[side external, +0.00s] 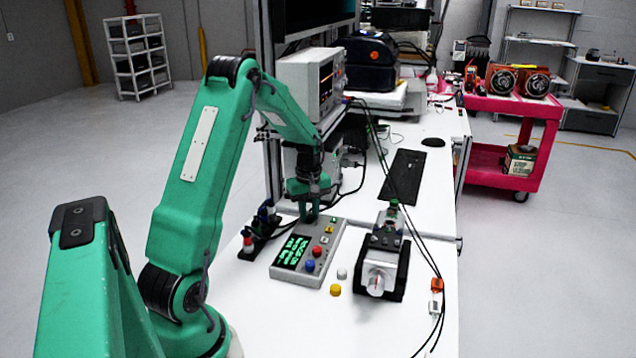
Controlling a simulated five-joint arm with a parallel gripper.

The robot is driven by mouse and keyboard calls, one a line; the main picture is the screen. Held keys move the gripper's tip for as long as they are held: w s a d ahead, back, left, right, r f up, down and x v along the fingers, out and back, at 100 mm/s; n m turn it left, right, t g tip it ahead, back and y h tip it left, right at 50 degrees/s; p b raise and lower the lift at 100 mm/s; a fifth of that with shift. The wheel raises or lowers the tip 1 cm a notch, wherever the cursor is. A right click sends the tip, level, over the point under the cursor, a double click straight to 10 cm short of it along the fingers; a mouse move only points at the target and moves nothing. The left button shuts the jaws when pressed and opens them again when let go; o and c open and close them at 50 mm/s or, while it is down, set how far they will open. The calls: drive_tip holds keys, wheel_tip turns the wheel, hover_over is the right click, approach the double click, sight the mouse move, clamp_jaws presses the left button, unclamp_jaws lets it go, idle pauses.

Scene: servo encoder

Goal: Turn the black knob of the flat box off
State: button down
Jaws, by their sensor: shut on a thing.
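The flat box (322,268) lies on the white bench, with a lit green display (291,252) and coloured buttons on its top. My gripper (309,217) points down at the far end of the box. Its jaws are shut at the box's top there, on what appears to be the black knob. The knob itself is hidden by the jaws, so its angle cannot be seen.
A grey vise-like device (382,270) stands right of the box. A yellow cap (335,290) and a white cap (342,273) lie between them. A small dark rack (262,232) stands left of the box. Cables run along the right edge.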

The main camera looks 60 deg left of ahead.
sight(309, 216)
drive_tip(key=m, duration=0.6)
idle(0.4)
drive_tip(key=c, duration=1.2)
unclamp_jaws()
drive_tip(key=shift+c, duration=0.2)
drive_tip(key=shift+r, duration=3.9)
